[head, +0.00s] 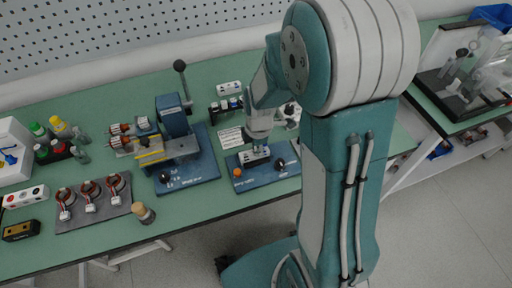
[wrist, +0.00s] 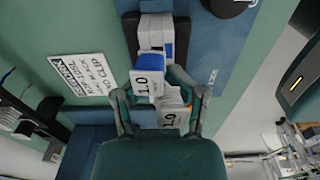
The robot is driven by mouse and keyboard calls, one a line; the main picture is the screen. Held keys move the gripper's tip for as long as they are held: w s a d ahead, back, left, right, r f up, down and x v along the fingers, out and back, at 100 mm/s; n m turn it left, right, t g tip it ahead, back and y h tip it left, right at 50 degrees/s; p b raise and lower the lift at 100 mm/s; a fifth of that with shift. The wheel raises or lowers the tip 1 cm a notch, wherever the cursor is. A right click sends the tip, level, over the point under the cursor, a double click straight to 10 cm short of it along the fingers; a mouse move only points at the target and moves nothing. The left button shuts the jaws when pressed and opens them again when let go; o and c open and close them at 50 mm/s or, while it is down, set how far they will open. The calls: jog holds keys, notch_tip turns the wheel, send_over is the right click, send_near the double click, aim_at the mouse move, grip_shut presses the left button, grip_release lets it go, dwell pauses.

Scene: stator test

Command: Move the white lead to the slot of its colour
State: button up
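My gripper (head: 257,147) reaches down over the white block on a blue tester panel (head: 285,172). In the wrist view my gripper's fingers (wrist: 158,92) stand on either side of a white piece with a blue edge (wrist: 148,84), marked "1.0". A second whitish piece (wrist: 171,110), also marked "1.0", lies just nearer, between the fingers; it may be the white lead. I cannot tell whether the fingers touch either piece. Beyond them is a white, blue and black block (wrist: 156,35) on the panel. Slot colours are too small or hidden to read.
A dark rack (head: 226,106) with several small pieces stands behind the panel. A printed card (wrist: 82,75) lies beside it. A second blue panel (head: 190,172) with a clamp machine stands left. The table's front edge is close to the panel.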

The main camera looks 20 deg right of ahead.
jog(key=shift+d+f, duration=0.1)
jog(key=shift+d, duration=0.05)
jog(key=shift+r, duration=0.35)
jog(key=r, duration=1.1)
jog(key=shift+d+r, duration=0.1)
jog(key=shift+d, duration=0.1)
jog(key=s+a+r+m+t, duration=0.1)
jog(key=s+r+m+t, duration=0.4)
jog(key=s+r+m, duration=0.6)
jog(key=s+m, duration=0.3)
jog(key=m, duration=0.4)
jog(key=shift+a+t, duration=0.2)
jog(key=shift+t, duration=0.1)
